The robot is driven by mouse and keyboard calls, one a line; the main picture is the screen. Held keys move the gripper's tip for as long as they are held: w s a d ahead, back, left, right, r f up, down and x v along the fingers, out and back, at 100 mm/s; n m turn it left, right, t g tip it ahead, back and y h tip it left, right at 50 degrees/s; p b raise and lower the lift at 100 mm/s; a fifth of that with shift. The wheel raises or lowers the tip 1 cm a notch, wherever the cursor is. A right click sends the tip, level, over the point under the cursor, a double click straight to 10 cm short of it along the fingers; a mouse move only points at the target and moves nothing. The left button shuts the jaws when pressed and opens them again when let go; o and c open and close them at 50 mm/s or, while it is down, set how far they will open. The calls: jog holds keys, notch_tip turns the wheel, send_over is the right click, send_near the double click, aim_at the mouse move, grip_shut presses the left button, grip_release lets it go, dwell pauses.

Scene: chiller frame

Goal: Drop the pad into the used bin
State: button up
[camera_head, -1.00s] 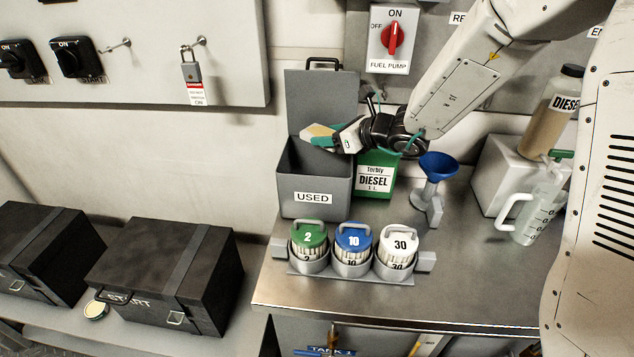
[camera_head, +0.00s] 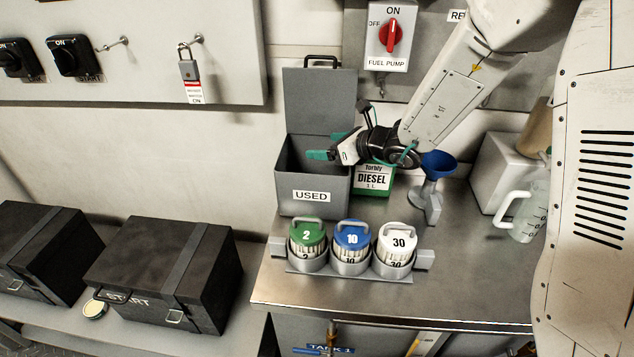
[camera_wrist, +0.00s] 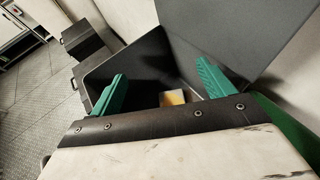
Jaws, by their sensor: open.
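The used bin (camera_head: 312,197) is a grey box with a raised lid (camera_head: 318,100) and a "USED" label, standing at the left end of the bench. My gripper (camera_head: 322,154) is over the bin's opening. In the wrist view its two green fingers (camera_wrist: 160,90) are spread apart with nothing between them. The pad (camera_wrist: 173,98), cream with a yellow-orange patch, shows inside the bin (camera_wrist: 128,62), below the fingers and apart from them. In the head view the pad is hidden by the bin wall.
A green diesel can (camera_head: 374,180) stands right of the bin and a blue funnel (camera_head: 438,163) beyond it. In front is a rack with green (camera_head: 307,233), blue (camera_head: 352,235) and white (camera_head: 397,238) capped containers. A clear jug (camera_head: 524,215) stands at right.

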jog(key=shift+d, duration=0.1)
jog(key=v, duration=0.7)
jog(key=shift+s+d, duration=0.2)
jog(key=shift+d, duration=0.05)
jog(key=shift+r, duration=0.15)
jog(key=s+a+r+n+g, duration=0.2)
jog(key=s+n+g, duration=0.7)
jog(key=s+n, duration=0.85)
jog(key=s+d+r+n+h, duration=0.3)
jog(key=s+d+n+h, duration=0.1)
jog(key=s+d, duration=0.3)
jog(key=s+d+r+n+t+h, duration=0.1)
jog(key=s+d+r+n+h, duration=0.3)
jog(key=s+d, duration=0.4)
jog(key=shift+s+r+n+h, duration=0.3)
jog(key=shift+s+n+h, duration=0.15)
jog(key=shift+s+h, duration=0.45)
